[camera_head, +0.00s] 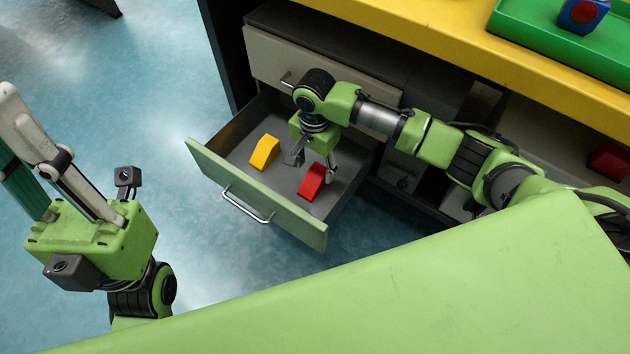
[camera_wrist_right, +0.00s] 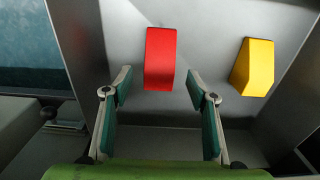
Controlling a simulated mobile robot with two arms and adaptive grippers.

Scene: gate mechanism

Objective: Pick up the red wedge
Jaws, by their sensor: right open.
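The red wedge (camera_head: 311,182) lies on the floor of an open drawer (camera_head: 250,186) with a pale green front. My right gripper (camera_head: 313,166) reaches down into the drawer, open and empty, its fingertips close to the wedge. In the right wrist view the red wedge (camera_wrist_right: 160,58) shows just beyond and between the open fingertips (camera_wrist_right: 158,86). I cannot tell how high the fingertips are above the drawer floor. My left gripper (camera_head: 22,140) is at the far left, away from the drawer; its opening is unclear.
A yellow wedge (camera_head: 265,152) lies in the same drawer, left of the red one; it also shows in the right wrist view (camera_wrist_right: 253,67). The drawer walls stand around both. A yellow counter (camera_head: 440,42) holds a green tray (camera_head: 545,40) with a blue block (camera_head: 582,15).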

